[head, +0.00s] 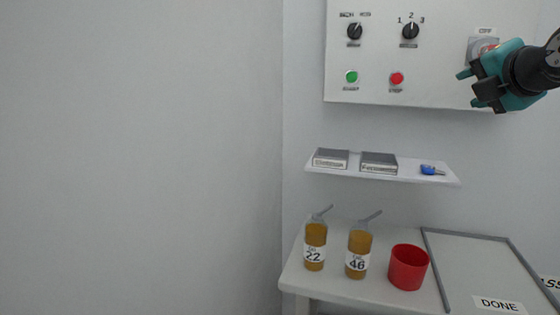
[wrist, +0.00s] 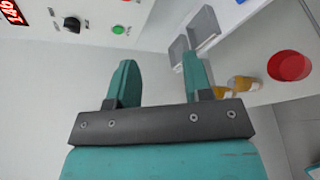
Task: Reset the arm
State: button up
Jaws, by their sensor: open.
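My gripper (head: 470,88) is at the upper right of the head view, in front of the lower right part of the wall panel (head: 376,68). Its two teal fingers are apart and hold nothing. The wrist view also shows the open gripper (wrist: 158,85), with the panel beyond it at the upper left. My dark arm link reaches in from the right edge of the head view.
The panel has two black knobs, a green button (head: 351,77) and a red button (head: 396,78). Below, a shelf (head: 448,179) holds two grey boxes and a blue item (head: 432,170). The table (head: 330,293) bears bottles 22 (head: 315,245) and 46 (head: 358,252), a red cup (head: 408,267) and a DONE area.

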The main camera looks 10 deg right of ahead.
jog(key=s+a+f+m+g+y+p, duration=0.1)
jog(key=s+a+f+m+g+y, duration=0.2)
jog(key=a+f, duration=0.5)
jog(key=s+a+f+m+g+y+p, duration=0.15)
jog(key=a+f+m+g+y, duration=0.25)
jog(key=a, duration=0.8)
jog(key=s+a+f+m+g, duration=0.3)
jog(key=s+a+m, duration=0.1)
jog(key=s, duration=0.4)
jog(key=s+a+f+m+g, duration=0.3)
jog(key=s+a+f+g, duration=0.1)
jog(key=s, duration=0.4)
jog(key=shift+a+m+g+p, duration=0.3)
jog(key=shift+a+m+p, duration=0.1)
